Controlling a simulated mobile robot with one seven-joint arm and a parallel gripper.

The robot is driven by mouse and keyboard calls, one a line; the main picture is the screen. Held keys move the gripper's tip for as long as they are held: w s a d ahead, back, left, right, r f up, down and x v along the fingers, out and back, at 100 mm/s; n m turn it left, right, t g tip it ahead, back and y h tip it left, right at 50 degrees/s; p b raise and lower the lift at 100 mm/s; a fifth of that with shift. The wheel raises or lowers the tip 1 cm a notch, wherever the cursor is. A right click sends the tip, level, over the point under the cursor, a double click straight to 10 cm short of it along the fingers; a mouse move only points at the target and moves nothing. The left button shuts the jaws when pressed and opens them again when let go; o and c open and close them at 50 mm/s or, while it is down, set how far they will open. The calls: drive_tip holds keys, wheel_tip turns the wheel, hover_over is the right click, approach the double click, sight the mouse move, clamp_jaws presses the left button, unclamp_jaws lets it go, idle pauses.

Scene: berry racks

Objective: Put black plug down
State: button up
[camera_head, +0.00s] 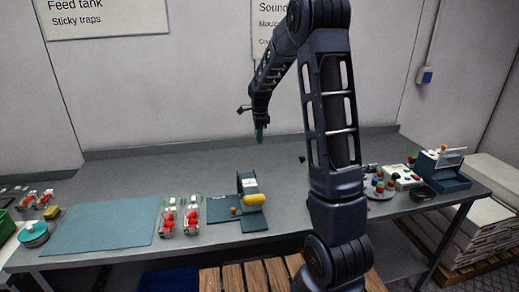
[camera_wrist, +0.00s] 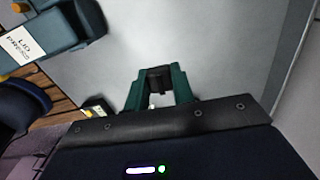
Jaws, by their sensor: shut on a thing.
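My gripper (camera_wrist: 157,88) shows in the wrist view with its two green fingers shut on the black plug (camera_wrist: 158,78). The plug is a short, dark block between the fingertips, with grey table surface beyond it. In the head view my gripper (camera_head: 260,134) hangs pointing down above the back of the grey table (camera_head: 150,165), left of my arm's upright links. The plug is too small to make out there.
The lid press (camera_head: 248,188) stands mid-table; it also shows in the wrist view (camera_wrist: 60,32). Clear boxes of red berries (camera_head: 180,216) and a blue-green mat (camera_head: 105,224) lie left. A small dark thing (camera_head: 302,159) lies behind. Devices (camera_head: 440,172) stand right.

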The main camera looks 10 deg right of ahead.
drive_tip(key=shift+r, duration=1.3)
drive_tip(key=w+a+r+n, duration=0.1)
drive_tip(key=w+a+n, duration=0.15)
drive_tip(key=a, duration=0.85)
drive_tip(key=w+a+n, duration=0.1)
drive_tip(key=a+n, duration=0.2)
drive_tip(key=a, duration=0.7)
drive_tip(key=s+a+n, duration=0.2)
drive_tip(key=a, duration=0.9)
drive_tip(key=s+a+n, duration=0.2)
drive_tip(key=a, duration=0.9)
drive_tip(key=n, duration=0.9)
hover_over(60, 243)
drive_tip(key=f, duration=0.1)
wheel_tip(60, 243, down, 20)
drive_tip(key=shift+r, duration=0.25)
drive_tip(key=shift+f, duration=0.15)
